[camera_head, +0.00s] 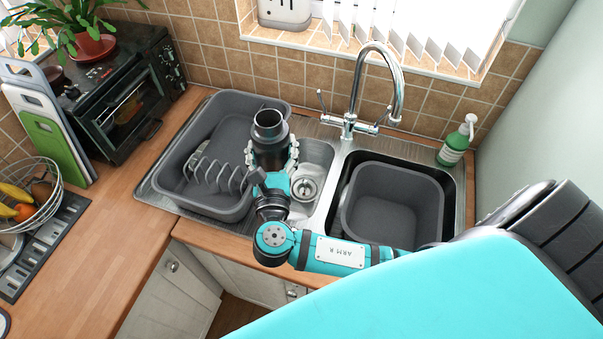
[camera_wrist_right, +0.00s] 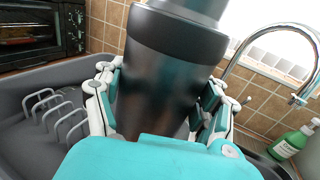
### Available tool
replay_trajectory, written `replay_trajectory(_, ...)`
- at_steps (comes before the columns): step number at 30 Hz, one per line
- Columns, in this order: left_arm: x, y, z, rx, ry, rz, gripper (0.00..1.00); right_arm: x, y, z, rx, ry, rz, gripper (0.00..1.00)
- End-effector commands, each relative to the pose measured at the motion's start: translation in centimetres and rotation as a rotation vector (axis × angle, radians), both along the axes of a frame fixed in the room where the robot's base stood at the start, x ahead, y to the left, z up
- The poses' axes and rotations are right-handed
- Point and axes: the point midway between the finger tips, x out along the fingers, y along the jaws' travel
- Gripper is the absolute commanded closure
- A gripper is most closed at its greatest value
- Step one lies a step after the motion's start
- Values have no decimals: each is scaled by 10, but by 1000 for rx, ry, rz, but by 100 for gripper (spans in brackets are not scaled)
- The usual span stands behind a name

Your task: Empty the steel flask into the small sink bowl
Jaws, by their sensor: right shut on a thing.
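The steel flask (camera_head: 270,131), dark with a lighter steel neck, is held roughly upright with its mouth facing up. Its contents cannot be seen. My right gripper (camera_head: 271,153) is shut around the flask's body, with fingers on both sides. In the right wrist view the flask (camera_wrist_right: 172,75) fills the middle, between the white and teal fingers (camera_wrist_right: 160,100). The small sink bowl (camera_head: 317,158), bare steel with a round drain, lies just right of the flask and is partly hidden by my gripper and arm. My left gripper is not in view.
A grey dish rack tub (camera_head: 170,170) stands left of the small bowl. The large sink bowl holds a grey basin (camera_head: 392,200) on the right. The chrome tap (camera_head: 350,122) rises behind the bowls. A green soap bottle (camera_head: 455,145) stands at the back right.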

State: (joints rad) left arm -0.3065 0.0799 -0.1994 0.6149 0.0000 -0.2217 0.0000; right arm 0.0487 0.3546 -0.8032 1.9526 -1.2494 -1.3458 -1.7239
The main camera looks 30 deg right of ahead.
Motion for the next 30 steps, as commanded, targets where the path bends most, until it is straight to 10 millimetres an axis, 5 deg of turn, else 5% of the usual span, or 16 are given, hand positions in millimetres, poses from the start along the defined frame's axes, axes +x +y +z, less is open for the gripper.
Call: replay_trajectory(30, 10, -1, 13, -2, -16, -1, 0, 3, -11, 2, 487, 221, 0, 83)
